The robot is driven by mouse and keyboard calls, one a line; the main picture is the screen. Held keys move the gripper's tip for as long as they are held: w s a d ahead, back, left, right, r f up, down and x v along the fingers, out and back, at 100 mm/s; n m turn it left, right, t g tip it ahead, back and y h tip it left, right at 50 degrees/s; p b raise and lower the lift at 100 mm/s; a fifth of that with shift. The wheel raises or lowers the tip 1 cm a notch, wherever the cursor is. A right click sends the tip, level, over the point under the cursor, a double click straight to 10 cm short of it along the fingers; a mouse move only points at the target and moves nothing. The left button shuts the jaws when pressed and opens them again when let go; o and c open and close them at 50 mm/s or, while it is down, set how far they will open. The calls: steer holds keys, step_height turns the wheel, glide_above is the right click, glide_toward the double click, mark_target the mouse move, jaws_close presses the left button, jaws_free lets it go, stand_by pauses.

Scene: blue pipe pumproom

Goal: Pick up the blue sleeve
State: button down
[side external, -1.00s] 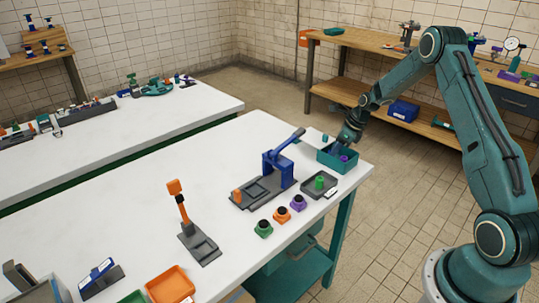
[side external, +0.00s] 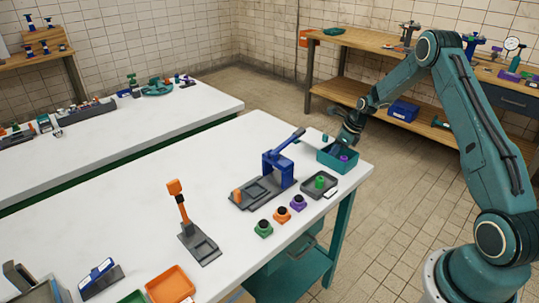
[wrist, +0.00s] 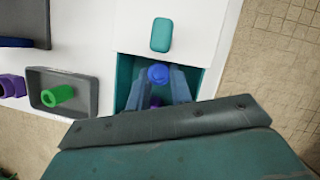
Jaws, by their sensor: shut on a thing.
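The blue sleeve (wrist: 158,74) shows in the wrist view between the two pale blue-grey fingers of my gripper (wrist: 159,82), which is shut on it. My gripper also shows in the side view (side external: 339,147), at the teal bin (side external: 343,167) near the table's far right corner. The bin's rim shows around the fingers in the wrist view (wrist: 124,78). I cannot clearly make out the sleeve in the side view. A purple part (side external: 343,157) lies in the bin, close to the fingers.
A grey tray (side external: 331,190) with a green part (side external: 319,182) stands beside the bin. A blue lever press (side external: 279,168) stands left of it. A small teal block (wrist: 161,35) lies just outside the bin. Green, orange and purple parts line the table's front edge.

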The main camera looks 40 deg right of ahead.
steer(key=shift+r, duration=0.1)
steer(key=shift+s+r, duration=0.15)
steer(key=shift+r, duration=0.15)
step_height(320, 180, up, 6)
steer(key=s, duration=1.9)
steer(key=shift+s, duration=0.35)
steer(key=shift+w+r, duration=0.1)
